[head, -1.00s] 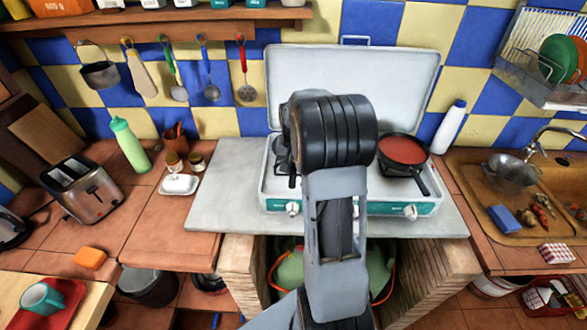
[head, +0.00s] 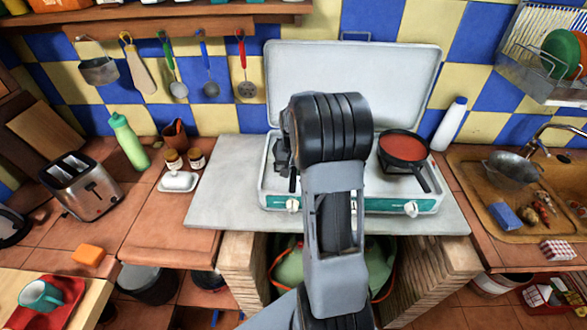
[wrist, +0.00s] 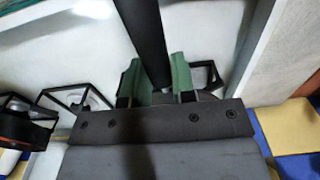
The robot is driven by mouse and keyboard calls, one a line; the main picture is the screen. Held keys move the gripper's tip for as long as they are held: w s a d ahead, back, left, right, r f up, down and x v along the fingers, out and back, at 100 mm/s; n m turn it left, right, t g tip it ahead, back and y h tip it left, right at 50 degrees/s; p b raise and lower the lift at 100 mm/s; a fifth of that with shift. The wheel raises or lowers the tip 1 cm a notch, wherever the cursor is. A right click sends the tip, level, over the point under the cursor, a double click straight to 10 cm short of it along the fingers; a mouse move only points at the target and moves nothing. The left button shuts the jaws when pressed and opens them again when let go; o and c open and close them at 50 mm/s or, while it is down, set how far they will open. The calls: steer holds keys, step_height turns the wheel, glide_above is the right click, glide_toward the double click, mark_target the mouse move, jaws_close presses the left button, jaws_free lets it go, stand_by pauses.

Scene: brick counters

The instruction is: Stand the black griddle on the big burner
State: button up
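A long black bar (wrist: 147,40), which looks like part of the black griddle, runs between the green fingers of my gripper (wrist: 155,80) in the wrist view. The fingers are closed against its two sides. In the head view my arm covers the gripper and most of the griddle. The white gas stove (head: 400,207) has its lid up. A black burner grate (head: 281,155) shows at its left; one grate (wrist: 205,75) shows beside the fingers and another burner (wrist: 75,98) to the left in the wrist view. I cannot tell which burner is the big one.
A black pan of red sauce (head: 404,150) sits on the stove's right burner, its handle toward the front. A white bottle (head: 449,125) stands right of the stove. The grey slab (head: 225,190) left of the stove is clear. Two small jars (head: 185,160) stand beyond it.

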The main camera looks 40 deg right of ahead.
steer(key=o, duration=0.4)
steer(key=shift+o, duration=0.2)
steer(key=shift+r, duration=0.1)
steer(key=shift+r+p, duration=0.35)
step_height(320, 180, up, 12)
steer(key=s+a+n+t, duration=0.4)
steer(key=s+a+n, duration=0.3)
steer(key=s+a, duration=0.8)
steer(key=a, duration=0.4)
steer(key=shift+t+b, duration=0.3)
steer(key=shift+b, duration=0.1)
